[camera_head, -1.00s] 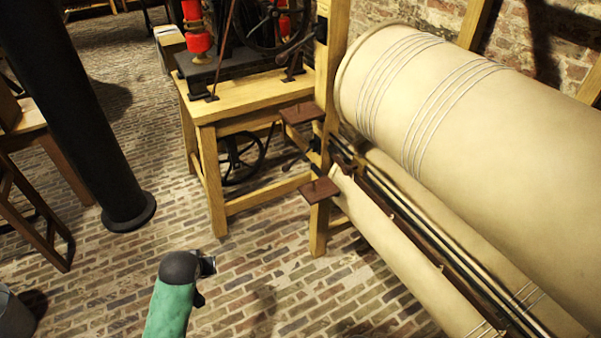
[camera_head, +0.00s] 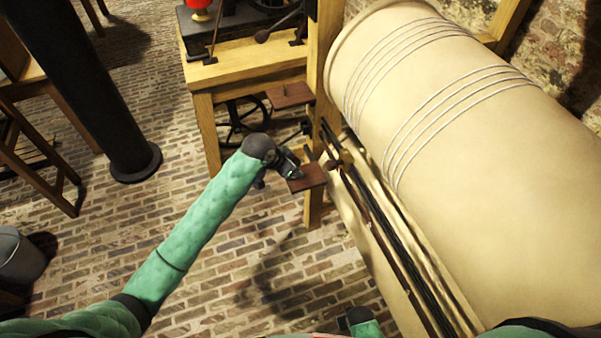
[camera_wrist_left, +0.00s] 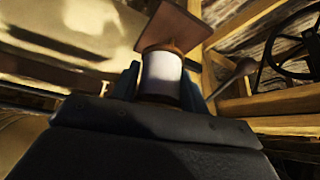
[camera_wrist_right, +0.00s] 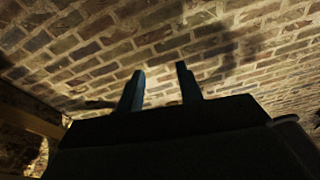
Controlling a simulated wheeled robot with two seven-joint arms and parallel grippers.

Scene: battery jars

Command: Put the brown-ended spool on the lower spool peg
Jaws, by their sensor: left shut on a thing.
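The spool (camera_wrist_left: 162,76) is white with a brown end showing. My left gripper (camera_wrist_left: 160,85) is shut on it, one finger at each side. In the head view my left gripper (camera_head: 287,164) is at the lower brown plate (camera_head: 308,177), which juts from the wooden post. The plate also shows in the left wrist view (camera_wrist_left: 174,27), just beyond the spool's brown end. The peg itself is hidden, and I cannot tell whether the spool touches the plate. An upper brown plate (camera_head: 290,95) sits higher on the post. My right gripper (camera_wrist_right: 160,88) is open and empty.
The wooden post (camera_head: 316,208) and a big cream roller (camera_head: 440,120) with dark rails (camera_head: 385,240) stand right of my left gripper. A wooden bench (camera_head: 245,62) is behind it. A black column (camera_head: 110,110) stands left. The brick floor (camera_head: 240,290) is open.

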